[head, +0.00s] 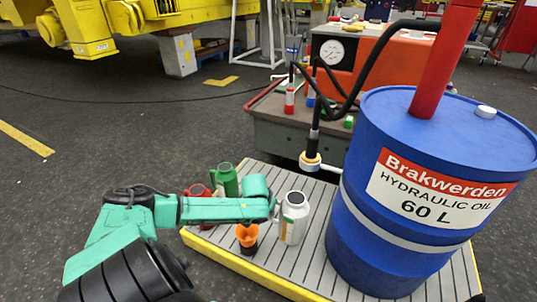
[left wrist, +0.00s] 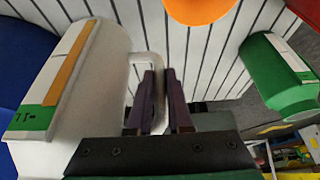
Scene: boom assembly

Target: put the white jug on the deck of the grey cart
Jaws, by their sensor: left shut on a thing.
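The white jug (head: 293,218) is upright over the slatted platform (head: 317,245), left of the blue drum; I cannot tell whether its base touches the slats. In the left wrist view the jug (left wrist: 85,100) fills the left side, with a green and orange label. My left gripper (head: 277,211) is at the jug's left side. In the left wrist view its dark fingers (left wrist: 160,85) are shut on the jug's handle (left wrist: 143,57). The grey cart (head: 300,142) stands behind the platform, carrying an orange machine (head: 370,70). My right gripper is not in view.
A blue oil drum (head: 400,240) stands right of the jug. A black hose with a nozzle (head: 310,158) hangs between platform and cart. An orange funnel (head: 247,235), a green jug (head: 225,180) and a red jug (head: 198,191) are close to my left arm. Small bottles stand on the cart.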

